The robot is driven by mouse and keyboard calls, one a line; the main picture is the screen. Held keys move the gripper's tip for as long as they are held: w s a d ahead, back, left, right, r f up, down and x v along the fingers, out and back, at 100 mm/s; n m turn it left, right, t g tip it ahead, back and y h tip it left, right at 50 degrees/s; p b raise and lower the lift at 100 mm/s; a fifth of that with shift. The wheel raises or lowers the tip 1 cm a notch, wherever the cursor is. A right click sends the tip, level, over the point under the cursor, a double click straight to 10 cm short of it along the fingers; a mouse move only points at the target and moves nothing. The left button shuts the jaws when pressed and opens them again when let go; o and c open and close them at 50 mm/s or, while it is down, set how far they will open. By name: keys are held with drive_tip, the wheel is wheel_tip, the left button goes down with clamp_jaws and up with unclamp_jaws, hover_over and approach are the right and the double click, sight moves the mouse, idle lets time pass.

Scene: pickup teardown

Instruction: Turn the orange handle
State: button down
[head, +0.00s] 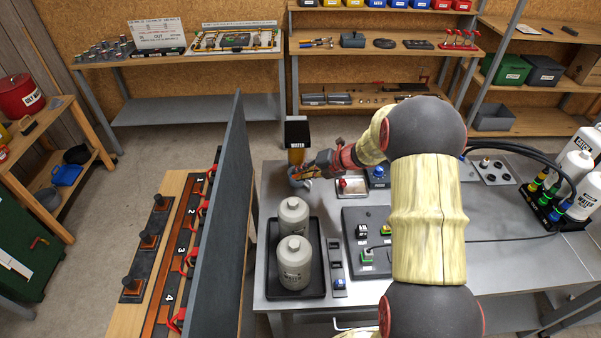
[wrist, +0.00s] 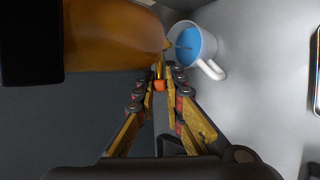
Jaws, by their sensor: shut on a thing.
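A dispenser with a black top marked WATER (head: 297,133) stands at the back left of the metal table. Its orange-brown body fills the upper left of the wrist view (wrist: 110,35). The small orange handle (wrist: 160,85) lies between my fingertips. My gripper (wrist: 161,80) is shut on the handle; in the head view my gripper (head: 305,172) is beside the dispenser's front. A white mug (wrist: 208,63) with blue liquid (wrist: 188,46) stands under the spout. A thin line runs from the spout to the liquid. The handle is too small to tell in the head view.
Two grey canisters (head: 294,218) stand in a black tray (head: 273,262) in front of the dispenser. A tall dark panel (head: 222,210) rises to the left. A small tray with a red knob (head: 352,187) and a blue-knobbed device (head: 378,174) lie to the right.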

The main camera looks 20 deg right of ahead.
drive_tip(key=shift+f, duration=0.15)
drive_tip(key=shift+d+f+t+y+b, duration=0.1)
drive_tip(key=shift+d+t+y+b, duration=0.05)
drive_tip(key=shift+t+y+b, duration=0.45)
drive_tip(key=y+b, duration=0.1)
drive_tip(key=m+t+y+b, duration=0.1)
drive_tip(key=b, duration=0.1)
drive_tip(key=shift+s+f, duration=0.1)
drive_tip(key=shift+f, duration=0.15)
drive_tip(key=m+t+y+b, duration=0.1)
drive_tip(key=y+b, duration=0.1)
drive_tip(key=b, duration=0.1)
drive_tip(key=shift+f+t, duration=0.1)
drive_tip(key=shift+t, duration=0.3)
drive_tip(key=shift+t+y+b, duration=0.4)
drive_tip(key=shift+y+b, duration=0.2)
drive_tip(key=shift+b, duration=0.1)
drive_tip(key=shift+m, duration=0.3)
drive_tip(key=c, duration=1.9)
unclamp_jaws()
drive_tip(key=shift+r, duration=0.25)
